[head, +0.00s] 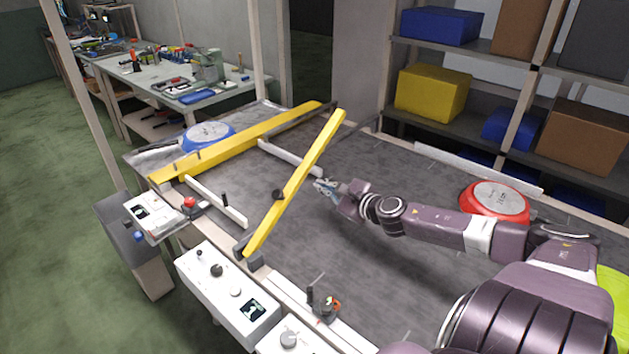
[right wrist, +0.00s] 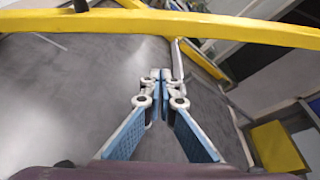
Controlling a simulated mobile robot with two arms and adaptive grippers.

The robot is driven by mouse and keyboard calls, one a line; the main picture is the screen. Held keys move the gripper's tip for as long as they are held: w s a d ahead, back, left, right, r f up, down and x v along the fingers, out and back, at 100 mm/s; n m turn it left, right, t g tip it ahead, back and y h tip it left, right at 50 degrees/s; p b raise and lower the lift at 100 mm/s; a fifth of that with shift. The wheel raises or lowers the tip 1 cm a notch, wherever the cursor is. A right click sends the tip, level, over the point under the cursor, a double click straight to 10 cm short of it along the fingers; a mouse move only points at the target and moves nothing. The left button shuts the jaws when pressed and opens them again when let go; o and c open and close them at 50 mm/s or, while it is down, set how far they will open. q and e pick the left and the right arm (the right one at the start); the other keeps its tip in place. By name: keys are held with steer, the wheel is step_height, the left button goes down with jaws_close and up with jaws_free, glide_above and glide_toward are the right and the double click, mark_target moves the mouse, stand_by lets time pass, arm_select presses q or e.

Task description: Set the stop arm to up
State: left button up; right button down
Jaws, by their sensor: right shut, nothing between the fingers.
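The stop arm appears to be the nearer yellow bar (head: 310,165), with a dark knob (head: 278,194) on it. It slants from a dark mount (head: 250,258) at the belt's near edge towards the far side; I cannot tell how far it is raised. My right gripper (head: 322,185) is shut and empty, just right of the bar, with a small gap visible. In the right wrist view the yellow bar (right wrist: 200,24) crosses the top, beyond the shut fingertips (right wrist: 161,76). My left gripper is out of view.
A second yellow bar (head: 240,138) spans the grey belt (head: 370,225) further left. A blue pan (head: 208,135) lies beyond it and a red pan (head: 495,203) lies at the right. Control boxes (head: 225,290) line the near edge. Shelves with boxes stand behind.

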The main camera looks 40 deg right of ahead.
mark_target(293, 179)
steer(key=a+r+p, duration=0.1)
steer(key=w+a+r+p, duration=0.1)
steer(key=r, duration=0.1)
steer(key=shift+a+p, duration=0.15)
steer(key=shift+p, duration=0.15)
steer(key=shift+w, duration=0.1)
steer(key=shift+r, duration=0.1)
